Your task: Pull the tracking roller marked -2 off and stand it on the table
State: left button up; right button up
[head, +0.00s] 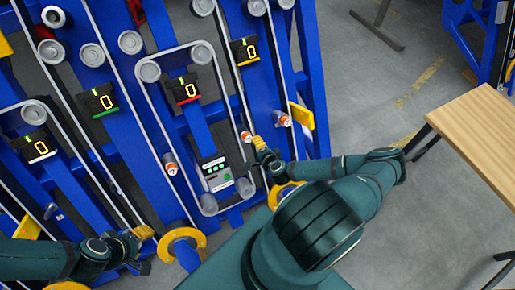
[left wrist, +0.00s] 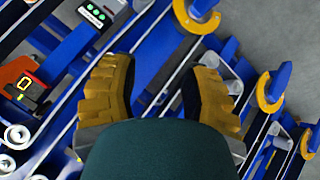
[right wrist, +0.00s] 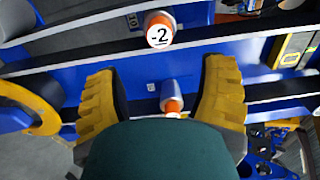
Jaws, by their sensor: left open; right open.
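The tracking roller marked -2 (right wrist: 159,37) shows in the right wrist view as a white disc with an orange body, on the blue chassis beyond my fingertips. A second roller (right wrist: 171,97), pale with an orange end, shows between the fingers, not visibly gripped. My right gripper (right wrist: 165,85) is open; in the head view it (head: 262,146) is close to an orange-and-white roller (head: 246,136), whose mark I cannot read. My left gripper (left wrist: 157,85) is open and empty, low at the left in the head view (head: 145,233). The wooden table (head: 475,135) stands at the right.
More orange-and-white rollers sit at the right (head: 283,120) and lower left (head: 170,168) of the chassis. Belts, grey pulleys, displays reading 0 (head: 187,91) and yellow rings (head: 183,246) crowd the blue frame. Open grey floor (head: 375,85) separates chassis and table.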

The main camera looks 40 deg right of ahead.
aim_at(249, 140)
jog(key=b+x, duration=0.4)
jog(key=x, duration=0.6)
jog(key=shift+a+f+b, duration=0.1)
jog(key=shift+a+b, duration=0.05)
jog(key=shift+b, duration=0.25)
jog(key=shift+b+x, duration=0.4)
jog(key=shift+x, duration=0.4)
jog(key=shift+w, duration=0.1)
grip_shut()
